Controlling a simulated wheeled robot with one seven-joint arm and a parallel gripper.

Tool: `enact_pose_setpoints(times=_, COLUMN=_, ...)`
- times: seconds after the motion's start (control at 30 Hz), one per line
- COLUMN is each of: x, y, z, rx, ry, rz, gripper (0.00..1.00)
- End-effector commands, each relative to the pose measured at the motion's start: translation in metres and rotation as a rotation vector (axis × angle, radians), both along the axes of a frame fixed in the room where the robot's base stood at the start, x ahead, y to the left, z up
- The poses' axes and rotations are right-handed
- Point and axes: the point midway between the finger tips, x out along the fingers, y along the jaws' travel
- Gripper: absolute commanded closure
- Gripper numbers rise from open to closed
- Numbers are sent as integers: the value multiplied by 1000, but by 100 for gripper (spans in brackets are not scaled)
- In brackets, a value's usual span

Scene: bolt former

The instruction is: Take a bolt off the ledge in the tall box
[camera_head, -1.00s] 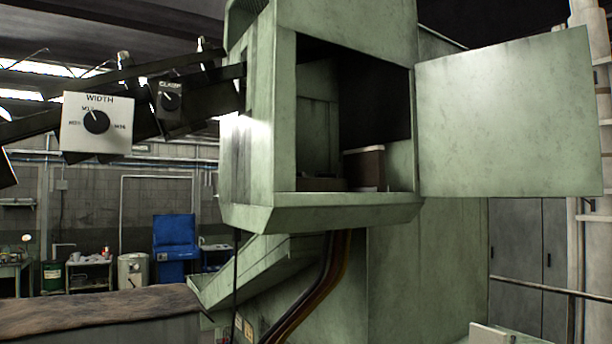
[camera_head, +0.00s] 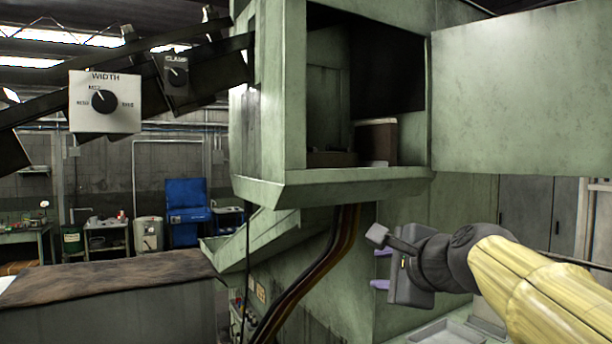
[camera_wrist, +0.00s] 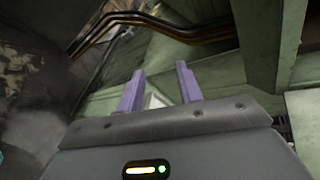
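The tall box (camera_head: 269,110) is a pale green metal housing with its front open. Inside, a dark brown ledge (camera_head: 332,159) runs along the bottom left, and a brown block (camera_head: 376,142) with a pale top stands to its right. I cannot make out any bolt; the inside is dark. My gripper (camera_head: 380,269) is below and in front of the opening, to the right of the cables, with its purple fingers pointing left. In the wrist view the two fingers (camera_wrist: 160,72) stand apart with nothing between them, so it is open and empty.
The open green door (camera_head: 525,90) reaches out to the right of the opening, above my arm. Dark cables (camera_head: 318,270) hang under the housing. A sloping green chute (camera_head: 255,240) is at the left below. Width (camera_head: 105,100) and clamp (camera_head: 176,74) dials are at upper left.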

Motion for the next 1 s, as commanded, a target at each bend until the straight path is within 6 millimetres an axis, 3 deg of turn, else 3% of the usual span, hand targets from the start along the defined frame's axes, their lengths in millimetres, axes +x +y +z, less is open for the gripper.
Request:
enact_pose_setpoints(times=0.03, x=-7, y=6, z=52, rx=121, ry=-51, rz=-13, gripper=64)
enact_pose_setpoints(times=0.1, x=-20, y=15, z=107, rx=291, ry=-95, rz=-13, gripper=64)
enact_pose_setpoints(times=0.2, x=-40, y=24, z=163, rx=467, ry=-132, rz=7, gripper=64)
enact_pose_setpoints(times=0.3, x=-52, y=29, z=190, rx=557, ry=-145, rz=26, gripper=64)
enact_pose_setpoints(times=0.67, x=-53, y=31, z=194, rx=576, ry=-145, rz=30, gripper=64)
enact_pose_setpoints(times=1.0, x=-11, y=54, z=196, rx=575, ry=-141, rz=29, gripper=64)
